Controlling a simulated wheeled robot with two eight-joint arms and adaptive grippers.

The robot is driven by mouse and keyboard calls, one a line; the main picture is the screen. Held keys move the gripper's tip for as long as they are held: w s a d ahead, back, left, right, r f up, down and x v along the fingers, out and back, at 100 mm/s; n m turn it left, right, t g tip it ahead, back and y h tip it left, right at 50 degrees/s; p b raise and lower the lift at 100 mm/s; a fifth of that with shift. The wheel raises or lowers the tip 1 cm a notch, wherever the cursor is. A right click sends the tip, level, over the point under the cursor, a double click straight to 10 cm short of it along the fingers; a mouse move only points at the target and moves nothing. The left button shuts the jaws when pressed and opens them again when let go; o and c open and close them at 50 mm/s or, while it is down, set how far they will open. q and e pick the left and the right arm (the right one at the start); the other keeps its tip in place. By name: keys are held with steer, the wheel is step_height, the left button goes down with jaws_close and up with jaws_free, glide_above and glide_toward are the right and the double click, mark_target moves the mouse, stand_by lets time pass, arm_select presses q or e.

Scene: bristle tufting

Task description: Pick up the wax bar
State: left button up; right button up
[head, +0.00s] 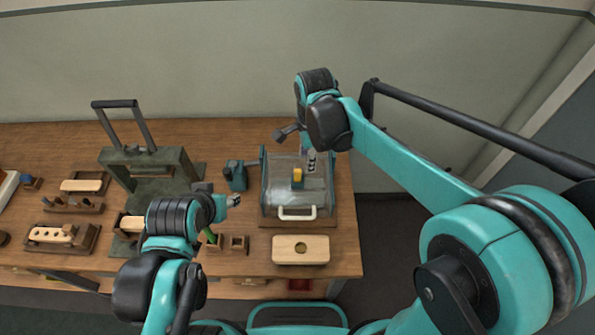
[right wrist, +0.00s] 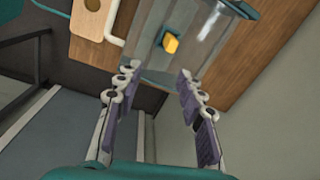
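The wax bar looks to be the small yellow block (head: 297,175) standing on a dark base in the clear-walled box (head: 273,196). It also shows in the right wrist view (right wrist: 171,45), beyond my fingers and seen in or through the clear box. My right gripper (head: 309,159) is over the back of the box, behind the block in the head view. In the right wrist view its fingers (right wrist: 155,78) are spread apart with nothing between them. My left gripper (head: 234,201) is left of the box, above the table; its fingers are too small to read.
The box has a white handle (head: 297,217) at its front. A wooden block with a hole (head: 300,249) lies before it. A teal device (head: 236,175) stands left of it. Further left are a dark green press (head: 150,165) and several wooden holders. The right table edge is close.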

mark_target(298, 170)
steer(key=a, duration=0.1)
steer(key=w+a+m, duration=0.1)
steer(key=m, duration=0.1)
steer(key=shift+w+a+f+g+p, duration=0.15)
steer(key=shift+a+f+g+p, duration=0.2)
steer(key=shift+a+f+g, duration=0.05)
steer(key=shift+w+a+f, duration=0.1)
steer(key=shift+a+f, duration=0.1)
steer(key=shift+m, duration=0.3)
steer(key=f, duration=0.2)
steer(key=f+b, duration=0.1)
steer(key=f, duration=0.2)
steer(key=f+b, duration=0.1)
steer(key=f, duration=0.1)
steer(key=shift+w+d+f, duration=0.15)
steer(key=shift+d+f, duration=0.15)
steer(key=shift+f, duration=0.1)
jaws_close()
